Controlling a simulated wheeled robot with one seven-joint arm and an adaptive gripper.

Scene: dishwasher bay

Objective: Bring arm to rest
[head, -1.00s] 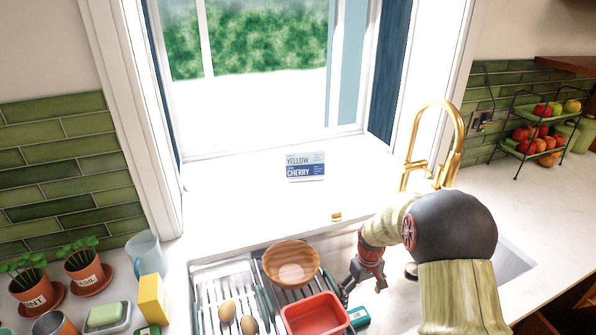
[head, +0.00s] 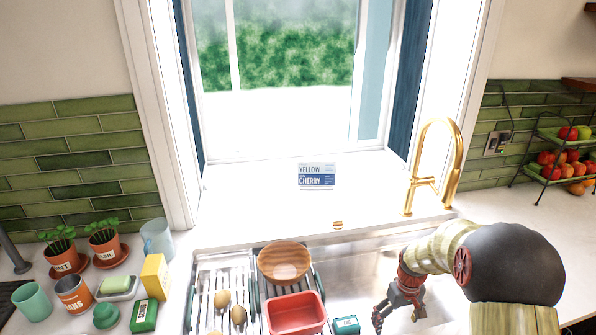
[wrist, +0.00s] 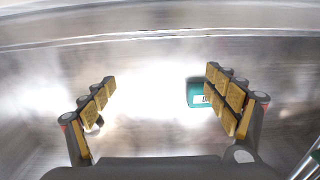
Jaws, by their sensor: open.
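My gripper (head: 398,306) hangs over the sink basin at the lower right of the head view, to the right of a small teal box (head: 345,325). In the wrist view my gripper (wrist: 160,105) has its two padded fingers spread wide with nothing between them. The teal box (wrist: 195,93) shows there beside the right finger, and part of it is hidden behind that finger. Below the fingers is the bare metal of the sink (wrist: 140,140).
A drying rack (head: 205,290) holds a wooden bowl (head: 284,262), a red tub (head: 296,313) and eggs (head: 222,299). A gold faucet (head: 447,165) stands behind my arm. A card (head: 317,176) stands on the sill.

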